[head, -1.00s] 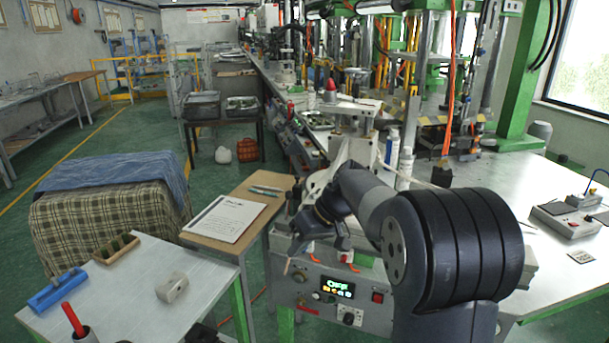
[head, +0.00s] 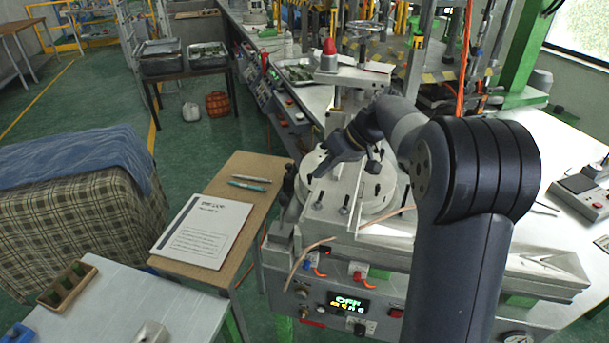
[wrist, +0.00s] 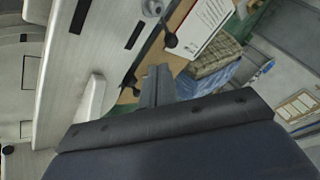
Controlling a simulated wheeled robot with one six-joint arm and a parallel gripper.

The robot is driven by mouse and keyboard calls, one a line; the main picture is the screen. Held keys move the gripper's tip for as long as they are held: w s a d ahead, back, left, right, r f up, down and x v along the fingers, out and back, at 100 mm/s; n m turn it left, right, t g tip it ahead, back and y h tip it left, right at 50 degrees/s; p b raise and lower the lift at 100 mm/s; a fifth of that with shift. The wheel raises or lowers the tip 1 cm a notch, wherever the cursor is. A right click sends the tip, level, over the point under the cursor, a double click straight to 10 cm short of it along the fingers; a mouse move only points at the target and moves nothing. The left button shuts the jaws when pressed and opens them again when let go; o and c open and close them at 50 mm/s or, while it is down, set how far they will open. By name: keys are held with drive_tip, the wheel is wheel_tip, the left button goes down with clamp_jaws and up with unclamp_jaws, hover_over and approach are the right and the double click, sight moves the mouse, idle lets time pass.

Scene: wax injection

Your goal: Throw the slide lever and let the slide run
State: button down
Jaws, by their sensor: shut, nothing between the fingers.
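The wax injection machine (head: 375,228) stands at the front centre of the head view, with a pale round plate (head: 385,190) and straight rails on top. Black-knobbed levers (head: 344,204) stand along its near top edge; I cannot tell which one is the slide lever. My gripper (head: 315,174) is over the left part of the machine top, fingers shut and empty. In the wrist view its fingertips (wrist: 158,72) are together, apart from a black ball knob (wrist: 170,41) on a silver lever. A pale slotted rail (wrist: 98,45) runs left of the fingers.
A green-lit control panel (head: 350,304) is on the machine's front, with thin copper-coloured tubes (head: 308,262) above. A wooden side table (head: 248,220) holds a printed sheet (head: 204,230) and pens. A red-capped post (head: 329,55) stands behind.

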drive_tip(key=shift+w, duration=0.2)
drive_tip(key=p+x, duration=0.2)
drive_tip(key=x, duration=0.8)
